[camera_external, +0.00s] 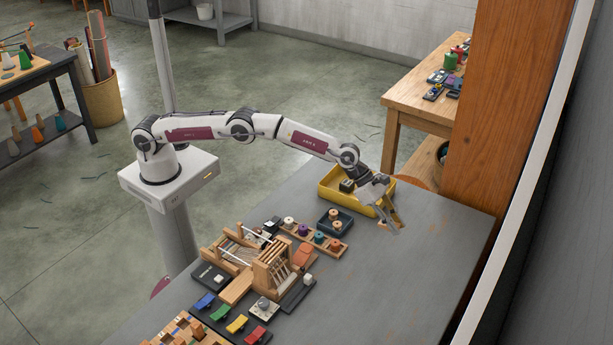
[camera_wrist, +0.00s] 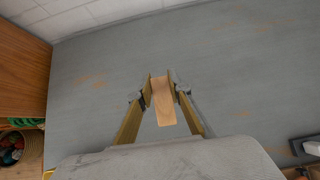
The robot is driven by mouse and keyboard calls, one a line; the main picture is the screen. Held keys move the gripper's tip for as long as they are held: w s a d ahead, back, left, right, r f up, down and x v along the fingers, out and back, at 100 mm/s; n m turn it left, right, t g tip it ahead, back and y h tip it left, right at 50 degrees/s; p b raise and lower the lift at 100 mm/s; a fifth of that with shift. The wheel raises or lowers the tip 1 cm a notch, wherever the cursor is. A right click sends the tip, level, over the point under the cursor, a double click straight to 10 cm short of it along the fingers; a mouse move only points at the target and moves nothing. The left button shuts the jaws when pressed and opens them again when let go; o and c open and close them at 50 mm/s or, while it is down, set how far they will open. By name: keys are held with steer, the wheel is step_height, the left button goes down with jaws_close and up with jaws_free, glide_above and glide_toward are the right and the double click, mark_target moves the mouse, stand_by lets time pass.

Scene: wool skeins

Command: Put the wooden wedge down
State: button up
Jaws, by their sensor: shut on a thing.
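My gripper (camera_external: 391,228) is at the end of the arm, low over the grey table (camera_external: 430,265), just to the right of the yellow tray (camera_external: 330,195). In the wrist view my gripper (camera_wrist: 161,90) is shut on the wooden wedge (camera_wrist: 164,105), a light tan block held between the two fingertips. In the external view a small tan bit of the wedge (camera_external: 382,224) shows beside the fingers. I cannot tell whether the wedge touches the table.
A dark square tray (camera_external: 323,224) with spools stands left of the gripper. A wooden loom (camera_external: 272,262) and coloured blocks stand further toward the front left. The table right of and in front of the gripper is bare. A wooden post (camera_external: 505,110) rises behind the table.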

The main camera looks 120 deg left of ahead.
stand_by(0.3)
steer(key=shift+f, duration=3.05)
steer(key=shift+f, duration=0.1)
steer(key=shift+f, duration=1.8)
steer(key=shift+f, duration=0.15)
steer(key=o, duration=1)
steer(key=shift+s+r, duration=0.1)
steer(key=shift+r, duration=0.15)
